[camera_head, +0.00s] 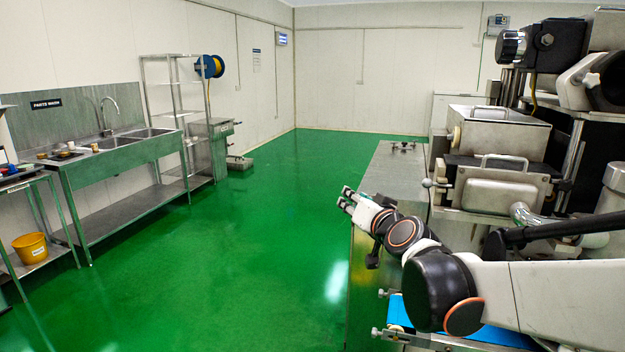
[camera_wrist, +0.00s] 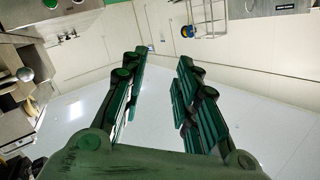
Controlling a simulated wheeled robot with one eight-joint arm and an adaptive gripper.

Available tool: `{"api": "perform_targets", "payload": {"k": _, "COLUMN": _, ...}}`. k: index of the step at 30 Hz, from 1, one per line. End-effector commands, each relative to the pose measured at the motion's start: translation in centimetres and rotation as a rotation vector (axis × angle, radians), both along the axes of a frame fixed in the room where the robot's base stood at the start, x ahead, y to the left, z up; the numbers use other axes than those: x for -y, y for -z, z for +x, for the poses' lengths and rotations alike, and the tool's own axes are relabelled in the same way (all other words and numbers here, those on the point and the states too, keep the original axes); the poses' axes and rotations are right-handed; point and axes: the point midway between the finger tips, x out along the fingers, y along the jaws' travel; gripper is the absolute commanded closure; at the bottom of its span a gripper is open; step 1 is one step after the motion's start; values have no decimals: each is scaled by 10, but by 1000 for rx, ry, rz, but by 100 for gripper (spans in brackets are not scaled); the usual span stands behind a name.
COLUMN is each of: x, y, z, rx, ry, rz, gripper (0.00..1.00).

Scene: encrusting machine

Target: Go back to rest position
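My gripper (camera_head: 346,199) is at the end of my arm, left of the encrusting machine (camera_head: 497,185) and over the green floor beside its metal table. Its two fingers are spread apart and it is empty. In the wrist view the fingers of my gripper (camera_wrist: 164,57) stand apart with only the white wall and ceiling between them. My arm reaches in from the lower right in the head view, in front of the machine. The arm hides part of the machine's lower front.
A blue conveyor belt (camera_head: 492,337) lies below my arm. The metal table (camera_head: 386,180) stands close to my gripper. A sink bench (camera_head: 122,154), a shelf rack (camera_head: 172,84) and a yellow bucket (camera_head: 31,247) are on the left. The green floor (camera_head: 255,240) between is clear.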

Motion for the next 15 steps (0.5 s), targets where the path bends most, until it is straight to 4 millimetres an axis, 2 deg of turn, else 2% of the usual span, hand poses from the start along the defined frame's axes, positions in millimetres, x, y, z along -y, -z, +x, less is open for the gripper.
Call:
{"api": "perform_targets", "payload": {"k": 1, "x": 1, "y": 2, "z": -19, "rx": -30, "ry": -20, "rz": -30, "gripper": 72}}
{"api": "perform_targets", "payload": {"k": 8, "x": 11, "y": 28, "z": -100, "rx": -204, "ry": -89, "rz": -169, "gripper": 72}}
{"api": "perform_targets", "payload": {"k": 15, "x": 39, "y": 75, "z": -194, "rx": -423, "ry": -100, "rz": -312, "gripper": 72}}
